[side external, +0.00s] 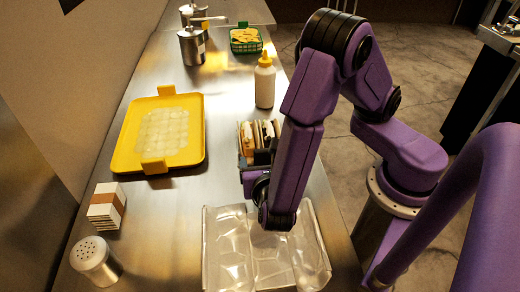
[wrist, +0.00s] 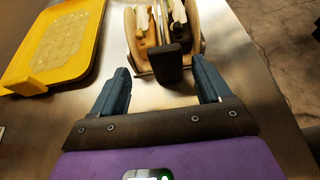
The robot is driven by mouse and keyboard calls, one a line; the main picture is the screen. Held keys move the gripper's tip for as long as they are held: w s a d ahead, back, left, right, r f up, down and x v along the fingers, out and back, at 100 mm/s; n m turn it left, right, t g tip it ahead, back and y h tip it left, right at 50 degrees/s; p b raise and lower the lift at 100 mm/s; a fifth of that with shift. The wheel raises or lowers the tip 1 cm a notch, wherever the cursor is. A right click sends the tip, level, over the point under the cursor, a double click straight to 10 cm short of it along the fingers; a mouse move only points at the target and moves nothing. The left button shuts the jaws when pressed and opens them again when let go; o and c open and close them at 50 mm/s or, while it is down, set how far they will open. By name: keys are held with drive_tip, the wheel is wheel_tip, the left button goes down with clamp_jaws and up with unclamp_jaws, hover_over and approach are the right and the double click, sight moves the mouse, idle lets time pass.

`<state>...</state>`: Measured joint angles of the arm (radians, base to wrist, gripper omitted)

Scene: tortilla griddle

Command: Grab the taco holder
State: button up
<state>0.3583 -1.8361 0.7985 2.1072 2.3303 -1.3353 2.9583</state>
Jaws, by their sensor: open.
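The taco holder (wrist: 168,62) stands on the steel counter, with filled tacos (wrist: 152,25) in it. Its near end has a dark block-like handle. In the side external view the tacos (side external: 258,132) show just beyond my gripper (side external: 254,172), and my arm hides part of the holder. In the wrist view my gripper (wrist: 160,68) is open and empty. Its two blue fingers point at the holder's near end, one on each side of the dark handle.
A yellow griddle tray (side external: 127,140) lies left of the holder. A clear divided container (side external: 215,265) sits nearer, below my gripper. A squeeze bottle (side external: 265,82), a green basket (side external: 245,46) and metal canisters (side external: 191,47) stand farther back. A shaker (side external: 95,262) and small box (side external: 105,208) are at left.

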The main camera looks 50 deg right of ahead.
sight(263, 156)
drive_tip(key=x, duration=0.4)
drive_tip(key=shift+s+d+r, duration=0.15)
drive_tip(key=shift+s+d, duration=0.1)
drive_tip(key=shift+d, duration=0.1)
drive_tip(key=shift+w+d+f, duration=0.25)
drive_tip(key=shift+w+d, duration=0.1)
drive_tip(key=c, duration=1.2)
